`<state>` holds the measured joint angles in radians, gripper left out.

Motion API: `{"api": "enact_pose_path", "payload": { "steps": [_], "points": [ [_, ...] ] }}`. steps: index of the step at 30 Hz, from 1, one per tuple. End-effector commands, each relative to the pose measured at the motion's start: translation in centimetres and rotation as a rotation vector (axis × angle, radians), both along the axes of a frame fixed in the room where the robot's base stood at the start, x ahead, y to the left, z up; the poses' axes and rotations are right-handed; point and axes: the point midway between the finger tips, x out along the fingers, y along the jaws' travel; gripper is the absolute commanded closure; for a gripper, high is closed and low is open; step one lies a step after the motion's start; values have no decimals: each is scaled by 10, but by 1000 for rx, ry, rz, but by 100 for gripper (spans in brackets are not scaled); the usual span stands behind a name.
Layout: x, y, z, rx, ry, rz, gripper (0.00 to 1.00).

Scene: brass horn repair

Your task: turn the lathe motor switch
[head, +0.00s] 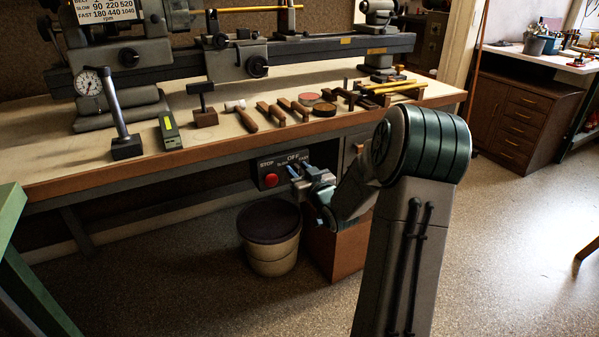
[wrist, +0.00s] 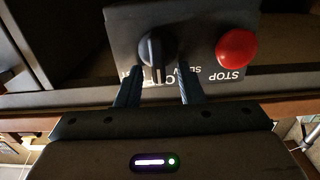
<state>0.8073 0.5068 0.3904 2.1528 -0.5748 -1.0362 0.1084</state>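The lathe motor switch is a black knob with a raised grip bar (wrist: 157,48) on a dark control box (wrist: 200,20). The box (head: 263,172) hangs under the bench's front edge, labelled STOP, OFF and SLOW, with a further label partly covered. In the wrist view the lettering is upside down and the grip bar lies nearly upright in the picture. My gripper (wrist: 160,75) is open, one finger on each side of the bar, with a visible gap on both sides. In the head view my gripper (head: 297,172) is at the box and hides the knob.
A red stop button (wrist: 236,48) sits beside the knob; it also shows in the head view (head: 271,180). A lidded bin (head: 272,255) and a brown box (head: 335,250) stand below. The bench (head: 60,165) overhangs, with tools along its front edge.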

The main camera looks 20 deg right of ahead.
Motion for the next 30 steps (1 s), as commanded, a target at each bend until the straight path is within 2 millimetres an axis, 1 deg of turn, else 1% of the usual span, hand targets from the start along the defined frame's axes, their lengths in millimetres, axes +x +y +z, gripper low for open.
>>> {"api": "enact_pose_path", "payload": {
  "steps": [4, 5, 6, 8, 15, 20, 26, 30],
  "points": [
    [0, 0, 0, 0, 0, 0, 65],
    [0, 0, 0, 0, 0, 0, 71],
    [0, 0, 0, 0, 0, 0, 82],
    [0, 0, 0, 0, 0, 0, 99],
    [0, 0, 0, -5, 0, 0, 100],
    [0, 1, -2, -42, -1, 1, 100],
    [0, 4, -4, -154, -8, 1, 100],
    [0, 6, -6, -263, -12, 1, 100]
  ]
}}
